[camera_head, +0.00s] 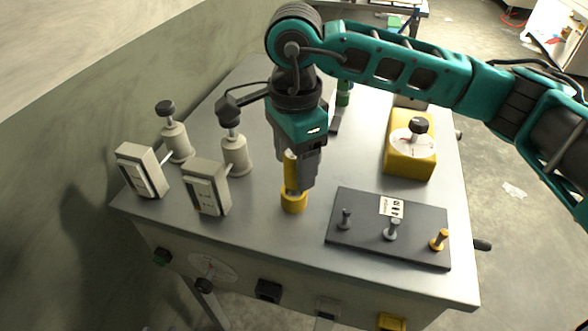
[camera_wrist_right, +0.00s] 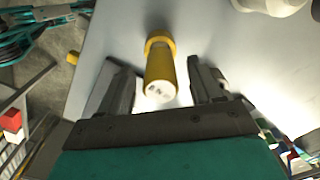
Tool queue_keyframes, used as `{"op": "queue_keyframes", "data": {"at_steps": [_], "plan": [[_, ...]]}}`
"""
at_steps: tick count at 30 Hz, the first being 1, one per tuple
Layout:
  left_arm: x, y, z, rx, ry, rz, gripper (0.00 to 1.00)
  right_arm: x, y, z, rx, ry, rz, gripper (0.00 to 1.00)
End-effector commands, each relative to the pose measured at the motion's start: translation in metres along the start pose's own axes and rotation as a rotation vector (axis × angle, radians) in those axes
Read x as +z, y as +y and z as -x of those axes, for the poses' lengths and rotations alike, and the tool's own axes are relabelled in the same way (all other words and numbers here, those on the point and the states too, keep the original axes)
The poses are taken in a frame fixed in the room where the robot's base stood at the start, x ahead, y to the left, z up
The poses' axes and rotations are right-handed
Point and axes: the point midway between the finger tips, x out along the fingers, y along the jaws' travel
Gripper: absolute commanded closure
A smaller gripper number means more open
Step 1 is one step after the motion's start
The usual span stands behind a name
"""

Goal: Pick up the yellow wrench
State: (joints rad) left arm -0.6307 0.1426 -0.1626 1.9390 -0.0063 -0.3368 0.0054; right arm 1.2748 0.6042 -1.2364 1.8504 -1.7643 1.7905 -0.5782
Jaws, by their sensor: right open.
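The yellow wrench (camera_head: 293,200) stands upright on the grey metal bench, with a wider ring-like lower part and a narrower shaft above it. In the right wrist view, the yellow wrench (camera_wrist_right: 160,75) shows its pale round top end with small dark marks. My right gripper (camera_head: 298,180) points down at it from above and partly hides the shaft in the head view. In the wrist view, the right gripper (camera_wrist_right: 160,90) is open, with one dark finger on each side of the wrench and a visible gap on both sides. My left gripper is not in view.
The bench top (camera_head: 275,235) is bare in front of the wrench. A dark plate (camera_head: 360,245) with three short pegs lies to the right. A yellow box (camera_head: 408,170) with a black knob stands behind it. Grey gauge boxes (camera_head: 207,187) with knobbed posts stand at left.

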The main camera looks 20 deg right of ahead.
Motion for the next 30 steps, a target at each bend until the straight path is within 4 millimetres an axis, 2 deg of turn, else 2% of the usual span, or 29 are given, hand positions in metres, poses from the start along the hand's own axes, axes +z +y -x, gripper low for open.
{"op": "queue_keyframes", "data": {"at_steps": [3,6,14,30], "plan": [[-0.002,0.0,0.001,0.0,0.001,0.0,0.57,0.001,0.0,-0.018,0.003,0.0,-0.001,0.35],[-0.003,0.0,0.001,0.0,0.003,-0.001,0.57,0.001,0.0,-0.025,0.001,-0.001,0.0,0.35],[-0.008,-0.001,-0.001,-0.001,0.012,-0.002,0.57,0.001,0.0,-0.027,0.0,0.0,0.0,0.36],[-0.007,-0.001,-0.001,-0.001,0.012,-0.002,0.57,0.001,0.0,-0.026,0.0,0.0,0.0,0.88]]}}
